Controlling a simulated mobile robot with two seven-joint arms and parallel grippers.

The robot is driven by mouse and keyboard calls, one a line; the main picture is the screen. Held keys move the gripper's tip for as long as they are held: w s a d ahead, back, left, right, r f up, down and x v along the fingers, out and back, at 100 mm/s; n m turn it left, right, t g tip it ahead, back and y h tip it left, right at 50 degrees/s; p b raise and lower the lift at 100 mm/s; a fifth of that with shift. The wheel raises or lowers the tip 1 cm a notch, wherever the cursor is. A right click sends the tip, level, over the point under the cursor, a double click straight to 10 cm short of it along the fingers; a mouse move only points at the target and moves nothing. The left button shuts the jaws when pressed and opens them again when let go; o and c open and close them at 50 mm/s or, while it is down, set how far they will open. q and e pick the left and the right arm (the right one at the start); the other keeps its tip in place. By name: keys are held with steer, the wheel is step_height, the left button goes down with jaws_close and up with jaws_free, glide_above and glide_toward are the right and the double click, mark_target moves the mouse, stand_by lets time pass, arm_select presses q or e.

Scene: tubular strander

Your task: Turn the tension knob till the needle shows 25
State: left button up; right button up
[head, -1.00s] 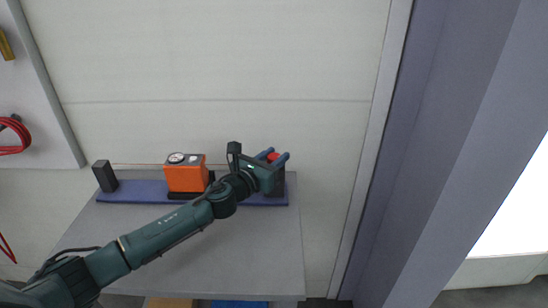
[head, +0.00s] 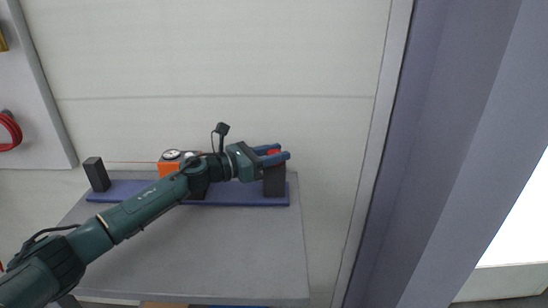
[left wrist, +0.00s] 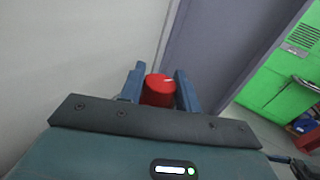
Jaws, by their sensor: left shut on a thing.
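The red tension knob (head: 273,152) sits on top of a dark post at the right end of a blue base. My left gripper (head: 274,155) has its two blue fingers on either side of the knob and is shut on it. In the left wrist view the knob (left wrist: 158,92) shows between the fingertips, with a small pale mark on its top. The round dial (head: 171,155) is on top of an orange box (head: 168,169) left of the gripper. It is too small for me to read the needle. My right gripper is not in view.
The blue base (head: 130,188) lies along the back of a grey table (head: 225,245). A dark block (head: 97,174) stands at its left end, with a thin red line running to the orange box. My left arm crosses above the table, whose front right is clear.

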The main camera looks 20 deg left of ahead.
arm_select(q)
steer(key=o, duration=0.9)
steer(key=shift+o, duration=0.2)
steer(key=b+v, duration=0.2)
steer(key=v, duration=1.1)
steer(key=shift+b, duration=0.35)
steer(key=shift+s, duration=0.1)
